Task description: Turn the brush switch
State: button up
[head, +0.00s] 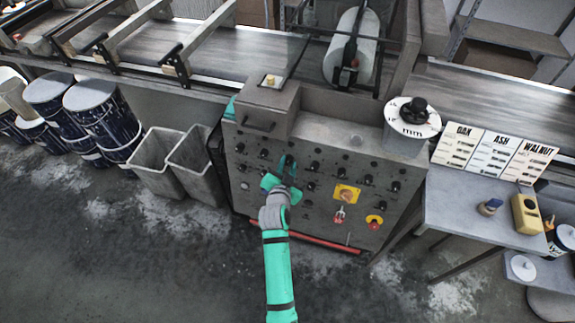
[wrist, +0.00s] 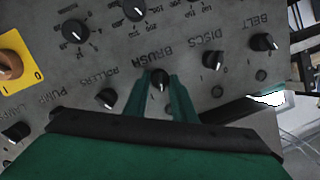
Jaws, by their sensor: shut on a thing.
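The brush switch (wrist: 158,76) is a small black knob with a white mark, under the upside-down BRUSH lettering in the wrist view. My gripper (wrist: 164,90) has its two green fingers on either side of this knob, shut on it. The fingers hide the knob's sides and the scale marks around it. In the head view my gripper (head: 286,170) is at the left-middle of the grey control panel (head: 325,215) and covers the switch there.
Close by are the DISCS knob (wrist: 212,59), the ROLLERS knob (wrist: 106,98) and the BELT knob (wrist: 263,42). A yellow plate (head: 346,195) with an orange knob is to the right. Grey bins (head: 157,160) stand left of the panel; a side table (head: 465,215) stands right.

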jog(key=n, duration=0.4)
jog(key=shift+a+g+h, duration=0.1)
jog(key=shift+g+h, duration=0.3)
jog(key=n+h, duration=0.1)
jog(key=n, duration=0.2)
jog(key=shift+a, duration=0.1)
jog(key=shift+n, duration=0.4)
jog(key=o, duration=1.1)
jog(key=shift+c, duration=0.2)
jog(key=v, duration=1)
jog(key=shift+s+a+r, duration=0.2)
jog(key=shift+s+r, duration=0.05)
jog(key=shift+r, duration=0.05)
